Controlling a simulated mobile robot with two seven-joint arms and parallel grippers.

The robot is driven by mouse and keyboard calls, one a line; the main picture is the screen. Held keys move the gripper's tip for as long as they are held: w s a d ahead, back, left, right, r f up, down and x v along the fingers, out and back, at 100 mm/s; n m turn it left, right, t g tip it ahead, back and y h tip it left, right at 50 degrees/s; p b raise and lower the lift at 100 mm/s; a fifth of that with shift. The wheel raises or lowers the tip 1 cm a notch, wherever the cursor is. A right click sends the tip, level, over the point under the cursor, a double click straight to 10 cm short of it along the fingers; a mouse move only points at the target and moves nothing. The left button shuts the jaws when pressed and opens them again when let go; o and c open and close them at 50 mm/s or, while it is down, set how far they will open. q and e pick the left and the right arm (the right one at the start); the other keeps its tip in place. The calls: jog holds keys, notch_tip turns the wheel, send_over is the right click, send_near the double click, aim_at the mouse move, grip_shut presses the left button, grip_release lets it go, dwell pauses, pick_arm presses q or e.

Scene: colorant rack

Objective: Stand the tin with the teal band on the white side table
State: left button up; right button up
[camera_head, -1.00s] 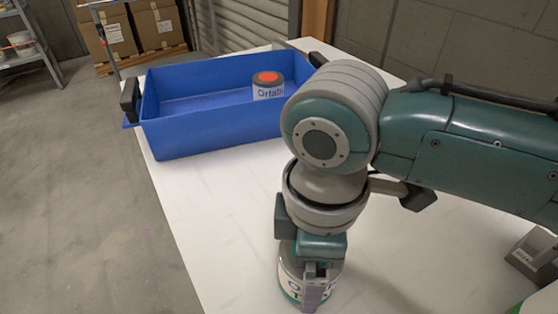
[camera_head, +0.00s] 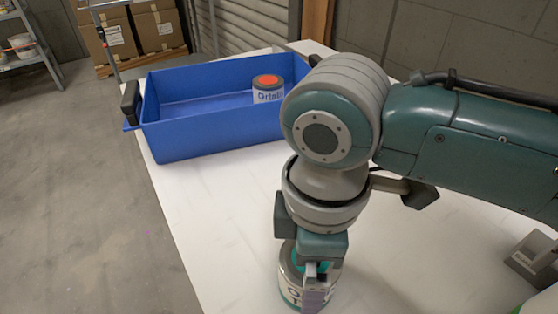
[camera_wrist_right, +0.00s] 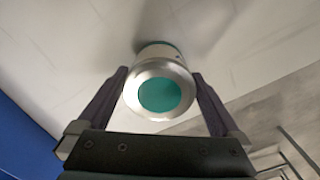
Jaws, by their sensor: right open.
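The tin with the teal band (camera_head: 290,287) stands upright on the white side table (camera_head: 215,225) near its front left part. Its silver rim and teal top (camera_wrist_right: 160,95) face the right wrist camera. My right gripper (camera_wrist_right: 160,76) is open, pointing down over the tin, with one finger on each side of it. In the wrist view the fingers look apart from the tin's rim. In the head view the gripper and its near finger hide part of the tin. My left gripper is not in view.
A blue tray (camera_head: 215,138) stands at the table's back and holds a tin with an orange top (camera_head: 268,88). A grey block (camera_head: 532,258) is at the right. The table's left edge drops to bare floor. Cartons and shelving stand behind.

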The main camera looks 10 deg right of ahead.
notch_tip(320, 180, up, 10)
jog(key=shift+r+p, duration=0.25)
jog(key=shift+p, duration=0.95)
jog(key=s+a+f+m+t+y, duration=0.2)
jog(key=s+m+y, duration=0.1)
jog(key=s+m, duration=0.25)
jog(key=s+d+m+t+h, duration=0.1)
jog(key=s+d+m, duration=0.5)
jog(key=d, duration=0.6)
jog(key=shift+s+m+t+h, duration=0.3)
jog(key=shift+m+h, duration=0.25)
jog(key=shift+h, duration=0.35)
jog(key=shift+r, duration=0.1)
